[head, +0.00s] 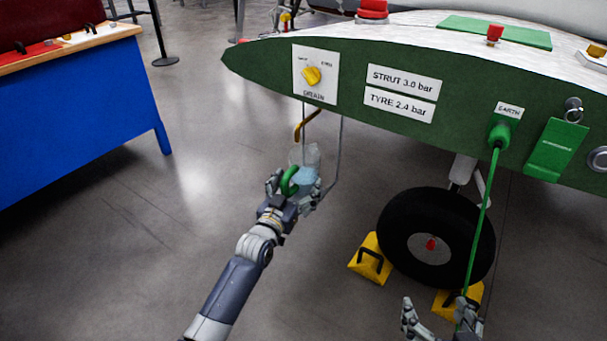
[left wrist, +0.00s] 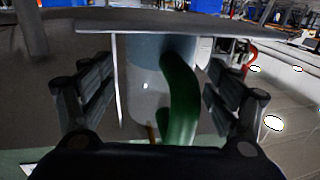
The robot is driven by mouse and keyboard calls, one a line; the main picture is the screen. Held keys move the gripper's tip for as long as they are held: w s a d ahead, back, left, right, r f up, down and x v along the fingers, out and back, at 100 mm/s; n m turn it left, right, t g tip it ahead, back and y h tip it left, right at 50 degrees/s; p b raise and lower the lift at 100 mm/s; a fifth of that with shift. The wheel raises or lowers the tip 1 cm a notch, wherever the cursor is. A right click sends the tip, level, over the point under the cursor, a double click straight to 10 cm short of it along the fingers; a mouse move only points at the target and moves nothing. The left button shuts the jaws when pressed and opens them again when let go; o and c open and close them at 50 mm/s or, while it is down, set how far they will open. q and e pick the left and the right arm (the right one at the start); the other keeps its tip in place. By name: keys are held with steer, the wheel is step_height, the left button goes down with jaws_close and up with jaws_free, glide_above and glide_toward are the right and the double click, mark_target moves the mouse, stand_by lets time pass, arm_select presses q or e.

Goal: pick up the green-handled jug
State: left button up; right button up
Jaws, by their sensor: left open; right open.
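The jug (head: 306,156) is clear, with bluish liquid inside and a green handle (head: 289,181) facing me. It is below the green wing panel, beneath a bent yellow-brown pipe. My left gripper (head: 293,190) is open, with a finger on each side of the handle. In the left wrist view the green handle (left wrist: 181,105) stands between the two open fingers, with the clear jug body (left wrist: 143,85) behind it. The fingers appear apart from the handle. My right gripper (head: 441,316) is open and empty at the bottom right, in front of the wheel.
A thin grey wire frame (head: 339,150) hangs around the jug. A black tyre (head: 398,232) with yellow chocks (head: 363,262) stands to the right. A green cable (head: 482,220) runs down from the panel (head: 260,62). A blue bench (head: 80,110) is at left. The floor between is clear.

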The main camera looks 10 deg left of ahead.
mark_target(298, 172)
arm_select(q)
jaws_close()
stand_by(0.3)
stand_by(0.3)
steer(key=shift+r, duration=0.2)
step_height(298, 172, up, 3)
steer(key=shift+r+p, duration=0.1)
steer(key=shift+p, duration=0.8)
steer(key=s+r+p, duration=0.1)
steer(key=s+p, duration=0.3)
steer(key=s, duration=1.2)
steer(key=shift+a+r, duration=0.3)
steer(key=shift+a, duration=0.1)
arm_select(e)
steer(key=s+d+f+g+h, duration=0.1)
steer(key=s+d+f+g, duration=0.1)
steer(key=s+f+g, duration=0.2)
steer(key=s+d+f+g+h, duration=0.1)
steer(key=s+d+f+g, duration=0.2)
steer(key=s, duration=0.7)
steer(key=shift+s+f+g, duration=0.3)
steer(key=shift+f+g, duration=0.3)
steer(key=shift+g, duration=0.5)
steer(key=shift+w+a+r, duration=0.1)
steer(key=shift+w+r, duration=0.15)
